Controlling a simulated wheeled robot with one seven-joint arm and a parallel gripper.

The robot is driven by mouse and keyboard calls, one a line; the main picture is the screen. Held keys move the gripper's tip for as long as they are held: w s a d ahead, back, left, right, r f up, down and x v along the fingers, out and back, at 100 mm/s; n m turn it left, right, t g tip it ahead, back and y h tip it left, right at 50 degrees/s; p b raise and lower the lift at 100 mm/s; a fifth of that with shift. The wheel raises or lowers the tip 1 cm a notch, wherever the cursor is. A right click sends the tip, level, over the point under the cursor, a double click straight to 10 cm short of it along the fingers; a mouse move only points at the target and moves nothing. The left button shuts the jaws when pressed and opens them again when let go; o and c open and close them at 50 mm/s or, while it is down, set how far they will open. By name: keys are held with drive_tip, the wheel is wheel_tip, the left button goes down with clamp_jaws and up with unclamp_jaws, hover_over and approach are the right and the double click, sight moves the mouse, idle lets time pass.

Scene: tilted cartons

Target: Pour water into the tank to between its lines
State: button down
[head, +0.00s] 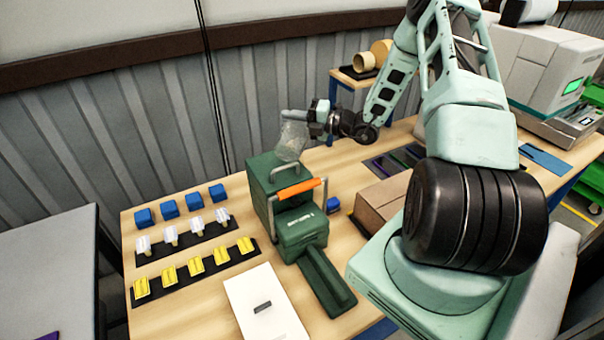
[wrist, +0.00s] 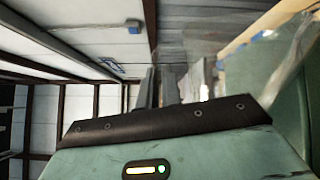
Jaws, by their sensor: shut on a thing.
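My gripper (head: 302,115) is shut on a clear vessel (head: 292,142), which looks tilted above the back of a green machine (head: 268,172). In the wrist view my gripper's fingers (wrist: 167,88) reach toward the clear vessel (wrist: 205,42), which is faint and blurred. The green machine has grey handles, an orange bar (head: 299,189) and a long green front part. I cannot tell which part is the tank, and no lines or water level can be made out.
Blue blocks (head: 169,209), clear-white pieces (head: 170,235) and yellow pieces (head: 195,266) stand in rows on the table's left. A white plate (head: 262,310) lies in front. A brown carton (head: 380,203) is right of the machine. The corrugated wall (head: 110,120) is close behind.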

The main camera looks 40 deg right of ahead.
drive_tip(key=shift+w+d+f+m+p, duration=0.35)
drive_tip(key=shift+d+m, duration=0.1)
drive_tip(key=shift+m, duration=0.15)
idle(0.5)
